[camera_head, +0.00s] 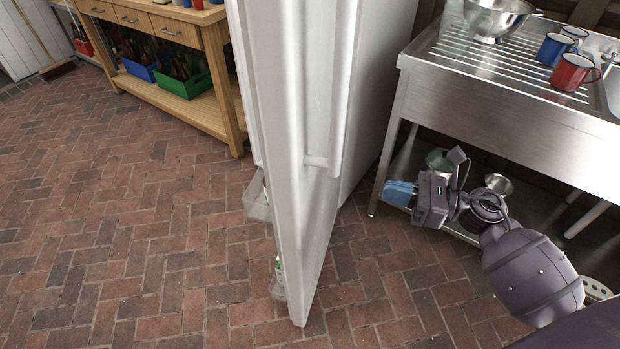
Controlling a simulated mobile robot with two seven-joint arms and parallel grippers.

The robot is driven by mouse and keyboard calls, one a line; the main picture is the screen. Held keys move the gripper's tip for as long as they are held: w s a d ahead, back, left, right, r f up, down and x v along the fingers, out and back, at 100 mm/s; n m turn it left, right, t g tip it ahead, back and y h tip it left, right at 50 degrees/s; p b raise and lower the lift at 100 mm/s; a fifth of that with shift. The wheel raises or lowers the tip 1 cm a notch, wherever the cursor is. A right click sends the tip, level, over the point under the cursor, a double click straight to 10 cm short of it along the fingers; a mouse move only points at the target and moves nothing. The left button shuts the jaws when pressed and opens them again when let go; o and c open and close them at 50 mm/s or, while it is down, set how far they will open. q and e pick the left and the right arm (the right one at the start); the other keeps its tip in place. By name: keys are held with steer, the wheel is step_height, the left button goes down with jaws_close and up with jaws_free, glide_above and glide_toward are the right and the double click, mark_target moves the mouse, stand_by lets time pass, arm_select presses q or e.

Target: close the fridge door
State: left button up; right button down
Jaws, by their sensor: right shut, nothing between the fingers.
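The white fridge door (305,230) stands open in the middle of the view, swung out toward me and seen nearly edge-on. Its long white handle (345,90) is on the right-hand face, and clear door bins (258,200) show on the left-hand side. The fridge body (385,80) is behind it to the right. My right gripper (400,193), with blue fingertips, is shut and empty. It is to the right of the door, apart from it, in front of the sink's lower shelf. My left gripper is not in view.
A steel sink unit (480,105) stands at the right, with a metal bowl (497,15) and red and blue mugs on top. A wooden workbench (215,110) with crates is at the back left. The brick floor (120,230) left of the door is clear.

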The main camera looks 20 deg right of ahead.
steer(key=n, duration=0.1)
glide_toward(311, 176)
steer(key=x, duration=0.7)
steer(key=shift+w+a+f, duration=0.15)
steer(key=shift+w+a, duration=0.05)
steer(key=shift+w, duration=0.05)
stand_by(0.4)
